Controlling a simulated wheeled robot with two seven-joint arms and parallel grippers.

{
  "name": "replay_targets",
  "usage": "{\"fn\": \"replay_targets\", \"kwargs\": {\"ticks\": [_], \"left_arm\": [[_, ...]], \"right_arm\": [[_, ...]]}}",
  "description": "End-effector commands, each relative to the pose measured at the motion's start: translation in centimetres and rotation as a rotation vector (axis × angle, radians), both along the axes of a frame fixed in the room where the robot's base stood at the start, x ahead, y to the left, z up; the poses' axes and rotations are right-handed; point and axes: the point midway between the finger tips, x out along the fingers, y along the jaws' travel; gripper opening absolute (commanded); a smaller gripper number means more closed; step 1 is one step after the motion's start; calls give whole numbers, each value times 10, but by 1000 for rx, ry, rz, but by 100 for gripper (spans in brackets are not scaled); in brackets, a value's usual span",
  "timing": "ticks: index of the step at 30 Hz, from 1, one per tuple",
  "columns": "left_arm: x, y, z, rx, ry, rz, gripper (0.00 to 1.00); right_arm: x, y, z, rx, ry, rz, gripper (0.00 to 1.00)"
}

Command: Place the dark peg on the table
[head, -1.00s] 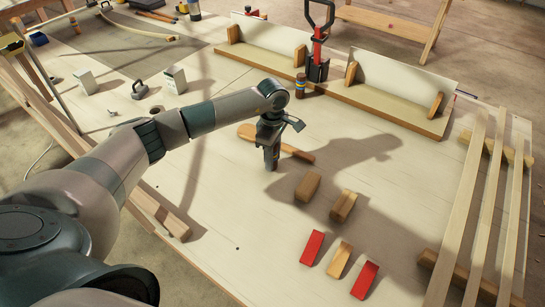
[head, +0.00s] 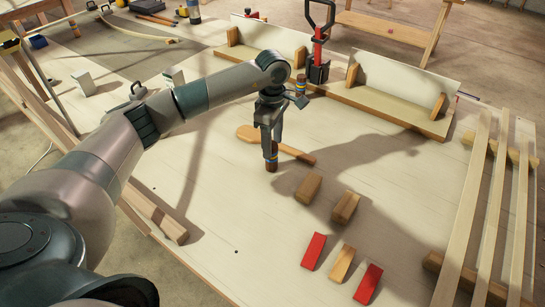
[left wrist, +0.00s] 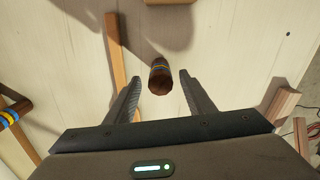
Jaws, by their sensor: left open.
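The dark peg (head: 271,163) is brown with blue and yellow bands. It stands upright on the pale table (head: 215,215), just beneath my left gripper (head: 271,143). In the left wrist view the peg (left wrist: 159,80) shows between the spread fingertips, with a gap on each side. My left gripper (left wrist: 156,88) is open and empty. My right gripper is not in view.
A similar banded peg (head: 300,84) stands near the back fixture. Wood blocks (head: 308,187) and red blocks (head: 313,251) lie to the front right. Long laths (head: 490,200) lie at the right.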

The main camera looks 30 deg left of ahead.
Motion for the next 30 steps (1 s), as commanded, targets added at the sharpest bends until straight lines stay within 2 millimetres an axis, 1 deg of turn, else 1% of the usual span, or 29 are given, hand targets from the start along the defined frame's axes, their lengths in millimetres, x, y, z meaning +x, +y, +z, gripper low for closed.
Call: {"fn": "replay_targets", "kwargs": {"ticks": [1,6,9,12,16,30], "left_arm": [[1,1,6,1,-5,-1,49],[1,0,34,0,-3,-1,49],[1,0,44,-1,-2,-1,49],[0,0,50,0,0,-1,49],[0,0,53,1,0,-1,49],[0,-1,53,-3,1,-1,49]], "right_arm": [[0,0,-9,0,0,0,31],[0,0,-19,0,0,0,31],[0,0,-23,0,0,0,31],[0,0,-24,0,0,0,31],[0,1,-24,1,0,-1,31],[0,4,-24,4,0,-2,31]]}}
